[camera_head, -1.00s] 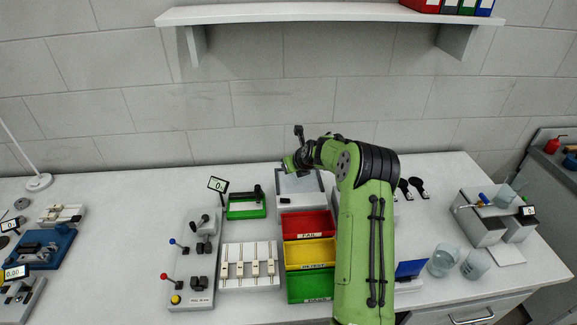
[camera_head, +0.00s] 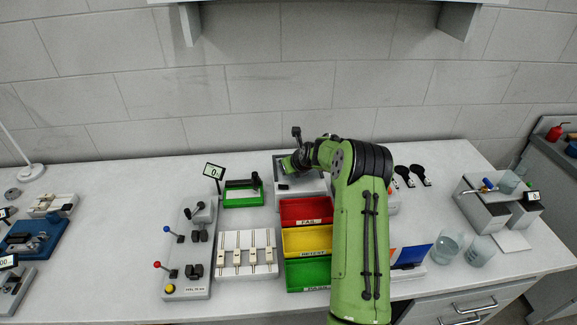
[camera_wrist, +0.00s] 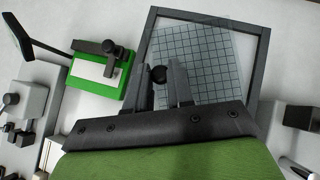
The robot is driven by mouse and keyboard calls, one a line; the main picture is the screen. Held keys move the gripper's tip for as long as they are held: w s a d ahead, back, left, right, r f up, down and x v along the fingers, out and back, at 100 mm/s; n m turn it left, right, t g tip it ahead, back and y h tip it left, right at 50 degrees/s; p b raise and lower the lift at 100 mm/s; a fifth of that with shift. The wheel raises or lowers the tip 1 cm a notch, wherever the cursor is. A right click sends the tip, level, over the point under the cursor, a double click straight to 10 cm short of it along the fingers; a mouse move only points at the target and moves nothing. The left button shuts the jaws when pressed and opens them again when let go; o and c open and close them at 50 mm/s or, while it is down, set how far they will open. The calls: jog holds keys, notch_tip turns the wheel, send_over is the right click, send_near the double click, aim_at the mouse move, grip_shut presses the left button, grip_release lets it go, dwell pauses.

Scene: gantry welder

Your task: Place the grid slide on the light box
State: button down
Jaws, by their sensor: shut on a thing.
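The grid slide (camera_wrist: 197,62) is a clear sheet with a dark square grid and a small black knob (camera_wrist: 159,73). In the wrist view it lies over the light box, turned a little against its frame. The light box (camera_wrist: 264,45) has a dark frame around a pale panel; in the head view the light box (camera_head: 280,166) stands behind the coloured bins, partly hidden by my arm. My gripper (camera_wrist: 163,80) is shut on the slide's knob. I cannot tell whether the slide touches the panel.
A green fixture (camera_head: 243,193) stands left of the light box. Red (camera_head: 306,209), yellow (camera_head: 307,240) and green (camera_head: 307,274) bins stand in front of it. A white rack (camera_head: 246,262) is left of the bins. Two black-headed tools (camera_head: 420,175) lie to the right.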

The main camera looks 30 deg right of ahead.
jog(key=shift+f, duration=0.15)
jog(key=c, duration=0.9)
grip_release()
jog(key=v, duration=1.5)
jog(key=shift+s+r, duration=0.25)
jog(key=shift+s, duration=0.05)
jog(key=shift+a, duration=0.2)
